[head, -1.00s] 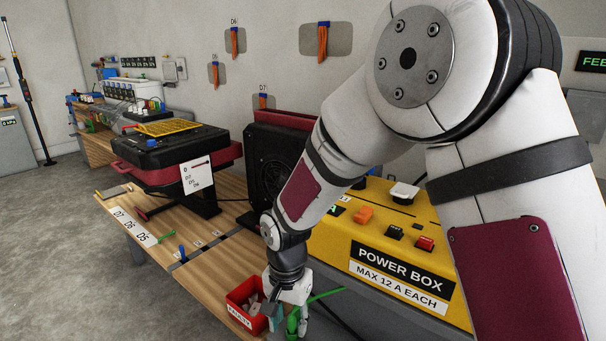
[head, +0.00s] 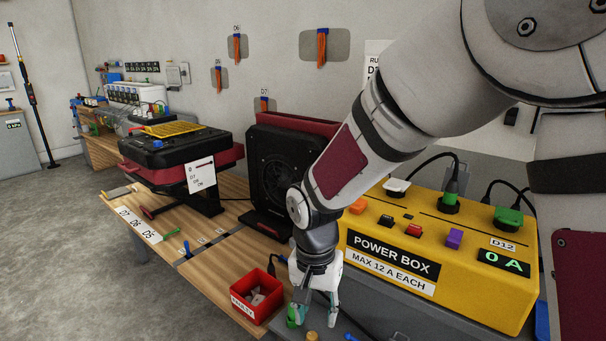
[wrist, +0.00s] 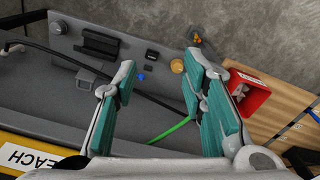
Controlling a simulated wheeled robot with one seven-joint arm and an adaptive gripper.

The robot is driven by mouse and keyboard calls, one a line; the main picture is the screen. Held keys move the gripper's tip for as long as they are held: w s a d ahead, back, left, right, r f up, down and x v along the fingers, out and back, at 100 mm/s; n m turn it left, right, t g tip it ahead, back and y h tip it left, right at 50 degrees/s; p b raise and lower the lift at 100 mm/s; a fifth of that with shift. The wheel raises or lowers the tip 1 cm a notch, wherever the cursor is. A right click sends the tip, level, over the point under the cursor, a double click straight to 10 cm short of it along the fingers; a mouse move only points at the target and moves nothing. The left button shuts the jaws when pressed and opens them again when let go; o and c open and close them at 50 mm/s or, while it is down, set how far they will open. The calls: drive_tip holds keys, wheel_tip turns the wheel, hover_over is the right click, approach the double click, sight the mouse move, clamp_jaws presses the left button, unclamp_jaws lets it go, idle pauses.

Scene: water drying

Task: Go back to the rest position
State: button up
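My gripper (head: 314,312) hangs pointing down at the bottom of the head view, just right of a red bin. In the wrist view its two teal-padded fingers (wrist: 160,105) stand apart with a wide gap and nothing clamped between them. A thin green strip (wrist: 172,130) runs across the gap and passes behind the right finger. In the head view a green piece (head: 294,316) shows beside the left finger; I cannot tell whether it touches. My white arm reaches down from the upper right and hides part of the wall and bench.
The red bin (head: 244,304) holds small pieces at the wooden bench's (head: 205,265) front. The yellow power box (head: 465,270) stands close right of my gripper, with plugs and cables on top. A black fan-like unit (head: 275,175) stands behind. The grey floor (head: 70,240) at left is clear.

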drive_tip(key=s+d+r+n, duration=0.1)
drive_tip(key=s+d+r, duration=1)
drive_tip(key=d+r, duration=0.1)
drive_tip(key=s+d+r+n, duration=0.1)
drive_tip(key=s+d+r, duration=0.15)
drive_tip(key=s, duration=0.55)
drive_tip(key=s+d+r+n, duration=0.1)
drive_tip(key=s+d+n, duration=0.15)
drive_tip(key=s, duration=0.65)
wheel_tip(320, 180, up, 20)
drive_tip(key=t+p, duration=0.4)
drive_tip(key=p, duration=1.5)
drive_tip(key=shift+w+m, duration=0.35)
drive_tip(key=shift+a, duration=0.1)
